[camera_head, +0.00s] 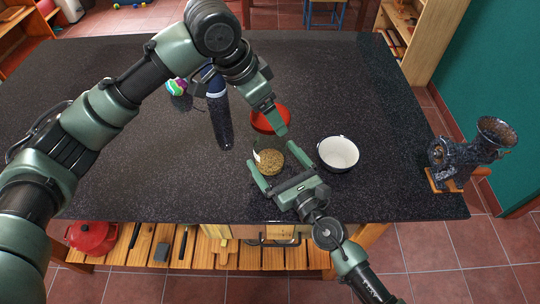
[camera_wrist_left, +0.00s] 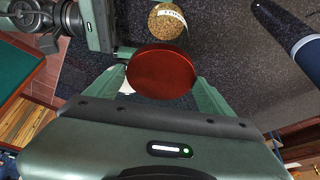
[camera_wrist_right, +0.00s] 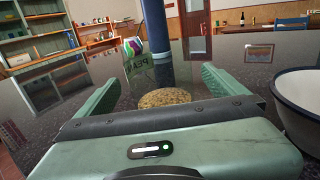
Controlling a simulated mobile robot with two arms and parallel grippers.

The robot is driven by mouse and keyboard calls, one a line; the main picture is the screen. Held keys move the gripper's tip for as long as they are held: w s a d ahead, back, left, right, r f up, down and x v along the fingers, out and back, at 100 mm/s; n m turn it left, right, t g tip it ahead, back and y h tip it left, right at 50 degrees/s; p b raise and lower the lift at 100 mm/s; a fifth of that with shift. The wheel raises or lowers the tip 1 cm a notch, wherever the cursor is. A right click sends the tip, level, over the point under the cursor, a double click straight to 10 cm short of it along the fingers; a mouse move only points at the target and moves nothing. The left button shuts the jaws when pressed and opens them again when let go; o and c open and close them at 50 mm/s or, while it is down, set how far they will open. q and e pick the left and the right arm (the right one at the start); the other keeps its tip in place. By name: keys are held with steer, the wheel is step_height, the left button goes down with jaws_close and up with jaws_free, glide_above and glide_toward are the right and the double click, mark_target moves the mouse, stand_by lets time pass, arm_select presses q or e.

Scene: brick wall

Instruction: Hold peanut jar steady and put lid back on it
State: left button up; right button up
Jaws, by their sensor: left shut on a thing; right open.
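The peanut jar (camera_head: 269,161) is clear glass with peanuts in its lower part and stands on the dark counter. Its peanuts (camera_wrist_right: 163,97) and part of its label show in the right wrist view. My right gripper (camera_head: 270,157) is open, with its fingers on either side of the jar; I cannot tell whether they touch it. My left gripper (camera_wrist_left: 161,78) is shut on the red lid (camera_wrist_left: 161,70), gripping it by its edges. In the head view the lid (camera_head: 265,122) is just behind the jar, apart from it. The left wrist view also shows the jar (camera_wrist_left: 168,22).
A white bowl (camera_head: 338,153) stands close to the right of the jar. A dark grinder (camera_head: 470,155) is at the right edge. The counter's left part (camera_head: 130,175) is clear.

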arm_select(q)
steer(key=shift+w, duration=0.15)
arm_select(e)
steer(key=shift+x, duration=1.4)
steer(key=c, duration=2.2)
arm_select(q)
steer(key=shift+f, duration=2.5)
arm_select(e)
steer(key=shift+o, duration=0.2)
arm_select(q)
steer(key=shift+f, duration=0.1)
steer(key=shift+f, duration=0.8)
steer(key=shift+f, duration=0.55)
arm_select(e)
jaws_close()
